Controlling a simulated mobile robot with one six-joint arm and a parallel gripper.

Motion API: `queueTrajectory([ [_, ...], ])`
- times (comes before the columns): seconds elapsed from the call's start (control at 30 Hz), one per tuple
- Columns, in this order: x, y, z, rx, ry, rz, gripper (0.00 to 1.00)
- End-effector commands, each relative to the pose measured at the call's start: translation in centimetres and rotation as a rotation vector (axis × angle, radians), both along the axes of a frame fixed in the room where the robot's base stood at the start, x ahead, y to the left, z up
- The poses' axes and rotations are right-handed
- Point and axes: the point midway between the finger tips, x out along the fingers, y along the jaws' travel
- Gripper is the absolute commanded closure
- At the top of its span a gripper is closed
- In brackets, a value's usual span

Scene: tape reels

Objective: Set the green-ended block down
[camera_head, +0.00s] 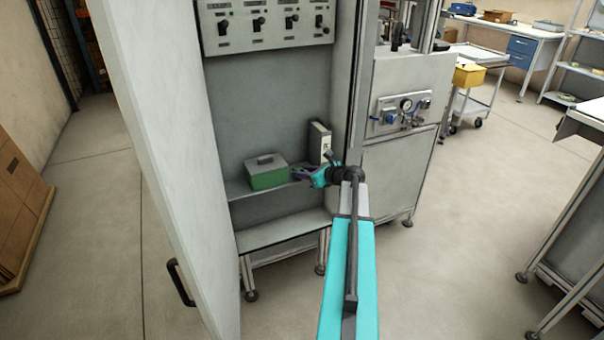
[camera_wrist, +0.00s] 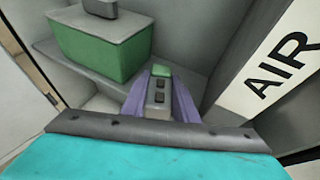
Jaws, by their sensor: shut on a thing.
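My gripper (camera_head: 302,173) reaches into the open cabinet at shelf height, between a green box and a binder. In the wrist view its two purple fingers (camera_wrist: 160,88) are shut on the green-ended block. The green-ended block (camera_wrist: 158,98) is grey with two dark marks on its upper face and a green far end. It points away from my wrist, over the shelf. I cannot tell whether its underside touches the shelf (camera_wrist: 192,82). In the head view the block is too small to make out clearly.
The green box (camera_head: 268,179) with a grey lid and handle stands on the shelf, left of my gripper; it also shows in the wrist view (camera_wrist: 98,52). The binder (camera_head: 319,142), labelled AIR, stands close on the right. The cabinet door (camera_head: 165,150) hangs open at left.

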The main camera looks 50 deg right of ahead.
Motion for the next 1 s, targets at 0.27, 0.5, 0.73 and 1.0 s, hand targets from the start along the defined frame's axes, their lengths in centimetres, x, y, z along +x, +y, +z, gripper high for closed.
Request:
queueTrajectory([
  [0.27,0.0,-0.1,-0.2,0.001,-0.001,-0.001,1.0],
  [0.5,-0.1,-0.1,-0.2,0.0,0.0,-0.001,0.55],
  [0.73,-0.1,-0.1,-0.2,0.001,0.0,-0.001,0.55],
  [1.0,-1.4,-0.1,0.6,0.0,0.0,-0.003,0.55],
])
